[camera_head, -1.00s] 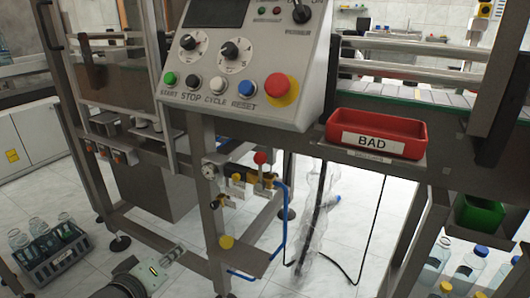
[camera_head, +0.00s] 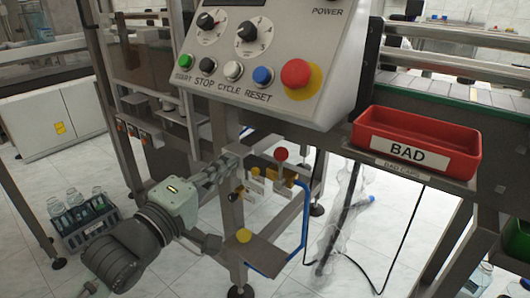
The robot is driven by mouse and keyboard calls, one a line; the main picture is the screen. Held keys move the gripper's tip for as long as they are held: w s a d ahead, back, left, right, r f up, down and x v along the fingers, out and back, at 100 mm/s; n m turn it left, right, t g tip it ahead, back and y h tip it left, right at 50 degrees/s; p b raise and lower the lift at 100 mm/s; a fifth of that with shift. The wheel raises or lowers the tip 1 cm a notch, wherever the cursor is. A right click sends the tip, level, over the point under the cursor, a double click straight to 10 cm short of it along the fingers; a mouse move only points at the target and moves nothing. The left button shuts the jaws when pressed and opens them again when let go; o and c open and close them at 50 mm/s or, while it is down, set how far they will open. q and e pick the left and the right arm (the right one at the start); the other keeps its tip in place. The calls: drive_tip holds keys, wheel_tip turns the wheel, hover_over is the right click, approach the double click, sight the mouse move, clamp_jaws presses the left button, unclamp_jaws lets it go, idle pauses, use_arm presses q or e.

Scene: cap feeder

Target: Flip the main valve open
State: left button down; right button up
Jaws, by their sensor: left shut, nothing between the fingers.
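The valve assembly hangs on the frame post below the control panel, with brass fittings (camera_head: 284,175), a red ball knob (camera_head: 281,154) on top and small yellow parts. Which part is the main valve, I cannot tell for sure. My left gripper (camera_head: 232,163) reaches in from the lower left, shut and empty. Its fingertips are in front of the post, just left of the red knob and apart from it in the picture. The gripper covers the gauge and the left part of the assembly. My right gripper is not in view.
The control panel (camera_head: 280,50) overhangs the assembly. A blue hose (camera_head: 306,215) runs down from its right end. A red BAD tray (camera_head: 420,138) is to the right. A bottle crate (camera_head: 88,230) stands on the floor at left.

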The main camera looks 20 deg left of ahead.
sight(281, 169)
use_arm(q)
drive_tip(key=b+x, duration=0.1)
drive_tip(key=x, duration=0.9)
drive_tip(key=shift+s+d+f, duration=0.2)
drive_tip(key=shift+s+d, duration=0.35)
drive_tip(key=shift+d, duration=0.3)
drive_tip(key=shift+s+d+f, duration=0.2)
drive_tip(key=shift+s+d, duration=0.4)
drive_tip(key=shift+d, duration=0.2)
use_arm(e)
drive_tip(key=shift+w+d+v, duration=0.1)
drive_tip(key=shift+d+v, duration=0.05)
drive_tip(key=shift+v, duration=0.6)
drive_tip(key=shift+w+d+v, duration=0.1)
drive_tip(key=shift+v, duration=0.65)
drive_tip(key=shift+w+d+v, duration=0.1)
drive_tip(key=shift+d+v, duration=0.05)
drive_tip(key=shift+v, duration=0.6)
use_arm(q)
drive_tip(key=shift+w+d, duration=0.1)
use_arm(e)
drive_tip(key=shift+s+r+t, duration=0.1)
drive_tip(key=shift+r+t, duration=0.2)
